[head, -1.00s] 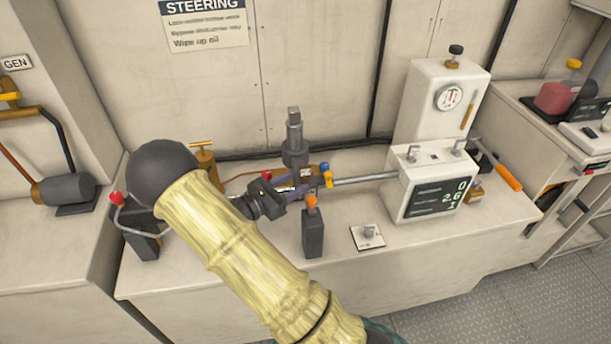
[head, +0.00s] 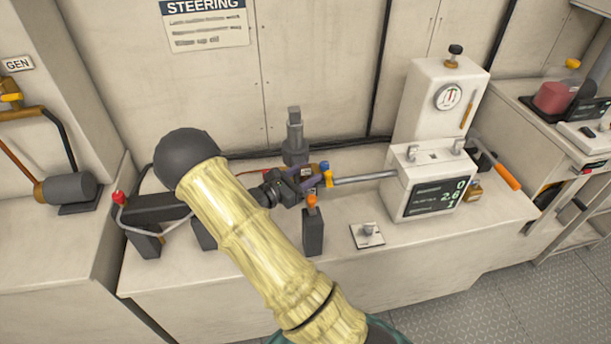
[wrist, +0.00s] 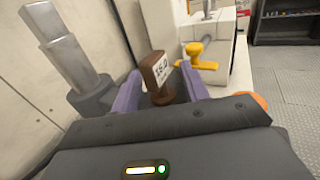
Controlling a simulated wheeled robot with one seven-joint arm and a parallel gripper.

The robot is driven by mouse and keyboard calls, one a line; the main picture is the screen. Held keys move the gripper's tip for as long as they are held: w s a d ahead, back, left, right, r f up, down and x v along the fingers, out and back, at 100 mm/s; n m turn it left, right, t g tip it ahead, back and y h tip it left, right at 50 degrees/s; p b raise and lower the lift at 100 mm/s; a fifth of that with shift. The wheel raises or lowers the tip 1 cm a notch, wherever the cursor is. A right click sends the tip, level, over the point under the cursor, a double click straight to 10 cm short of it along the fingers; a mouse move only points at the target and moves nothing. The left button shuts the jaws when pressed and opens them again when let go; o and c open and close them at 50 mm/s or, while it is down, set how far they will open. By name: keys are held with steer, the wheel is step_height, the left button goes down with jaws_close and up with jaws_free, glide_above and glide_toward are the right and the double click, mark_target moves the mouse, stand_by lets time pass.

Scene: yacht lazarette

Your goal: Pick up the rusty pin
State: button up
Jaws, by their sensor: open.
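A brown, rust-coloured upright piece with a white lettered label (wrist: 153,72) stands in the wrist view; it looks like the rusty pin, though I cannot be sure. It is between the two purple fingers of my gripper (wrist: 158,86), which are open, with a finger on each side of it. I cannot tell whether either finger touches it. In the head view my gripper (head: 313,178) is over the bench, just left of the metal rod, and largely covers the piece.
A grey stepped post (head: 294,138) stands close behind my gripper. An orange-topped dark block (head: 313,232) is in front. A yellow knob (wrist: 194,50) lies just beyond the fingers. A metal rod (head: 365,178) runs right to the white display unit (head: 436,185).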

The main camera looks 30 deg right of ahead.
jaws_close()
steer(key=shift+r, duration=0.15)
stand_by(0.4)
step_height(320, 180, up, 10)
steer(key=shift+f, duration=0.1)
stand_by(0.3)
stand_by(0.4)
